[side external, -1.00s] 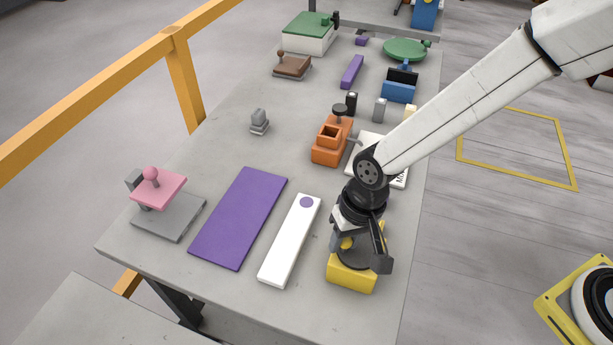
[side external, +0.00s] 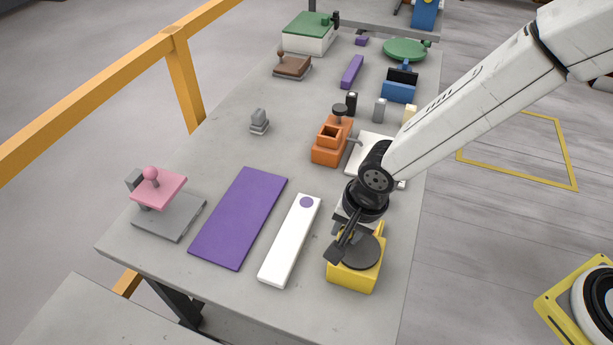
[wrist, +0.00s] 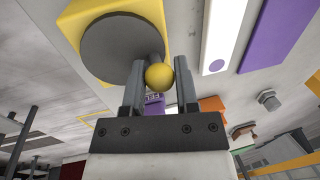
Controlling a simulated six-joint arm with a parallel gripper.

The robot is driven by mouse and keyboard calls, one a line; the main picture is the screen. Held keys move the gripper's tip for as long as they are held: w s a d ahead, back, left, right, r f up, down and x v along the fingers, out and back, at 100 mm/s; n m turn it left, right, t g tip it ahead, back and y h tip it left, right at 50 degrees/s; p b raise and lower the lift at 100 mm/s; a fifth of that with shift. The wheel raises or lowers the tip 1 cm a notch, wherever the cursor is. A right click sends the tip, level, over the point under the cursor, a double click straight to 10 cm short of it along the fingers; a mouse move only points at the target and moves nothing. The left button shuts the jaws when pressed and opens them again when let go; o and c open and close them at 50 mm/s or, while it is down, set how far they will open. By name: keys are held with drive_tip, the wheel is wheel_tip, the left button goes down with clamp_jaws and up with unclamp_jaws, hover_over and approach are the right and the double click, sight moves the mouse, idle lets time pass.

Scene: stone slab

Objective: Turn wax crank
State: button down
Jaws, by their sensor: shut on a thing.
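The crank is a yellow box (side external: 350,281) with a dark round disc (side external: 362,252) on top, near the slab's front right edge. In the wrist view the box (wrist: 75,22) and disc (wrist: 122,48) fill the upper left. A yellow ball knob (wrist: 159,76) sits at the disc's edge, between my two fingers. My gripper (wrist: 160,85) is shut on this knob. In the side view my gripper (side external: 340,248) is over the left and back part of the disc and hides the knob.
A white bar with a purple dot (side external: 287,250) lies left of the crank, then a purple mat (side external: 238,215) and a pink press on a grey base (side external: 170,222). Behind stands an orange device (side external: 330,145), with a white board (side external: 362,150) beside it.

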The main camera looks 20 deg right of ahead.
drive_tip(key=m, duration=0.4)
drive_tip(key=shift+w+d+h, duration=0.2)
drive_tip(key=shift+d+h, duration=0.2)
drive_tip(key=shift+d+m+t, duration=0.15)
drive_tip(key=shift+d+m, duration=0.05)
drive_tip(key=shift+m, duration=0.5)
drive_tip(key=shift+d+m+t, duration=0.15)
drive_tip(key=shift+m, duration=0.55)
drive_tip(key=c, duration=0.7)
unclamp_jaws()
drive_tip(key=shift+o, duration=0.2)
drive_tip(key=shift+r, duration=0.15)
drive_tip(key=v, duration=0.7)
drive_tip(key=shift+r, duration=0.25)
